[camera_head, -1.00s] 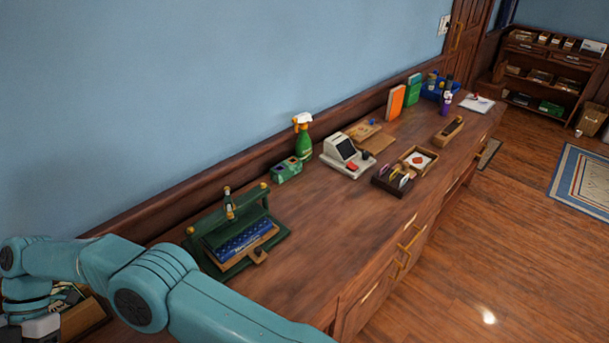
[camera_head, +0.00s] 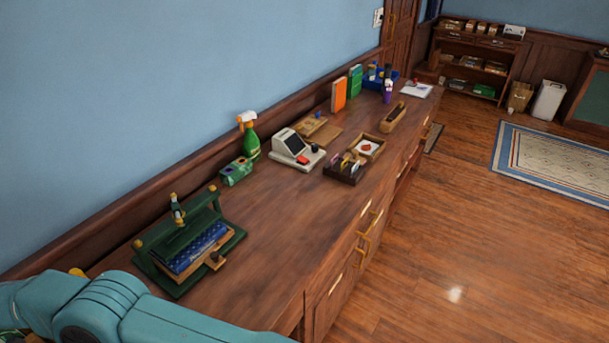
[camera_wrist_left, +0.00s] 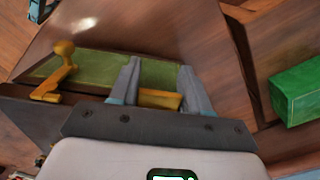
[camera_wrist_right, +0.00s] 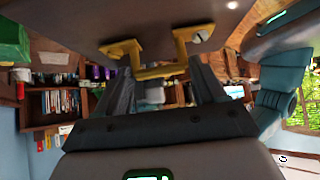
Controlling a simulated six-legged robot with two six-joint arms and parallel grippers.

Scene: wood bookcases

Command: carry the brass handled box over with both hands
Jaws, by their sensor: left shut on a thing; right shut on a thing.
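The brass handled box shows only in part, close up in the wrist views. In the right wrist view its brass handle (camera_wrist_right: 160,71) lies across my right gripper (camera_wrist_right: 158,75), whose fingers are shut on it. The handle is fixed to a brown wooden face (camera_wrist_right: 150,20). In the left wrist view my left gripper (camera_wrist_left: 158,75) is shut on another brass handle (camera_wrist_left: 159,99), mostly hidden between the fingers. The box's whole shape and tilt cannot be told. In the head view a teal arm of mine crosses the lower left; neither the box nor the fingertips can be made out there.
A long wooden counter (camera_head: 262,245) carries a green press-like stand (camera_head: 190,240), a spray bottle (camera_head: 249,140), a card reader (camera_head: 297,150) and a divided tray (camera_head: 345,172). A rug (camera_head: 560,165) lies on the floor. Open floor (camera_head: 440,250) stretches right of the counter.

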